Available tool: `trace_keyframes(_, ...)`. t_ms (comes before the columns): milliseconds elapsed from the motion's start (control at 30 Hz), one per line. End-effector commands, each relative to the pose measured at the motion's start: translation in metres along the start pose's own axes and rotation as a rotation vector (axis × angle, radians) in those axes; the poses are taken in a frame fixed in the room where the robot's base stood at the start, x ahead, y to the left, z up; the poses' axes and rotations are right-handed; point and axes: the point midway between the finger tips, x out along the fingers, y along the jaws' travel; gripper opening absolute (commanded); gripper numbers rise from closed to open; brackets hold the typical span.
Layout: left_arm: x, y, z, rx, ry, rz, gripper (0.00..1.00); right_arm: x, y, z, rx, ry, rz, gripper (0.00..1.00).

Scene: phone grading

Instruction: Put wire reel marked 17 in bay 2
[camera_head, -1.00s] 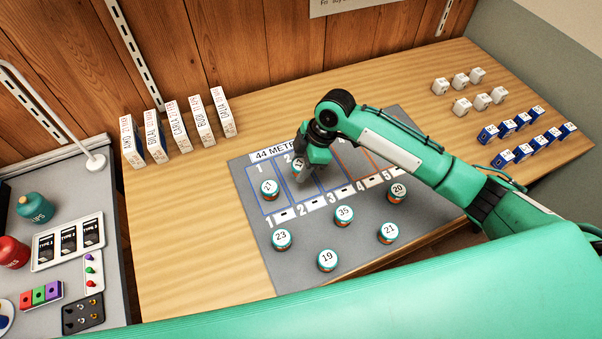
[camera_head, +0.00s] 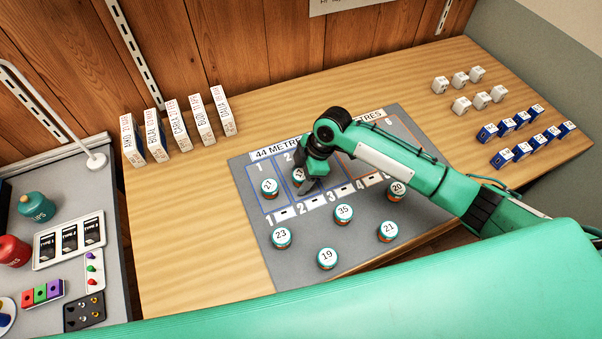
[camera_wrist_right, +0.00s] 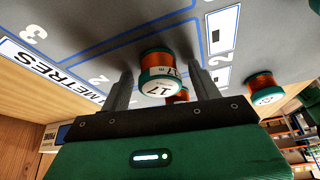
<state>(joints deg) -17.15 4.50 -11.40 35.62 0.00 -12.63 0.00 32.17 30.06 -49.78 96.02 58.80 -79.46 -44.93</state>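The wire reel marked 17 (camera_head: 299,175) has a white top, a teal rim and an orange winding. It is at bay 2 (camera_head: 286,157), the blue-outlined second bay on the grey mat (camera_head: 300,251). My right gripper (camera_head: 307,184) is down at this reel and partly covers it in the head view. In the right wrist view, reel 17 (camera_wrist_right: 159,76) stands between the two dark fingers of my right gripper (camera_wrist_right: 160,84). A gap shows on each side, so the fingers look open around it. My left gripper is not in view.
Reel 21 (camera_head: 269,187) stands in bay 1, close by on the left. Reels 35 (camera_head: 344,213), 23 (camera_head: 281,237), 19 (camera_head: 327,259), 21 (camera_head: 388,231) and 20 (camera_head: 397,190) stand nearer on the mat. Boxes (camera_head: 181,129) line the back left; small blocks stand at right.

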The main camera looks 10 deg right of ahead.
Motion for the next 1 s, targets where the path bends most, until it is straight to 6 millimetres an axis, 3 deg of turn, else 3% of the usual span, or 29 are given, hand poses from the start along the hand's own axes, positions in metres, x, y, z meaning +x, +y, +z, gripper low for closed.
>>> trace_keyframes(333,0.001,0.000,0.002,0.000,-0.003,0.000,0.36,-0.011,0.001,-0.001,-0.001,0.000,0.004,0.63)
trace_keyframes(800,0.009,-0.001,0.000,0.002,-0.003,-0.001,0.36,-0.102,0.001,-0.001,-0.001,0.000,0.003,0.63)
trace_keyframes(1000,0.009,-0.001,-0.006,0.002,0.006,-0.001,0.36,-0.120,0.000,-0.001,0.000,0.000,0.000,0.63)
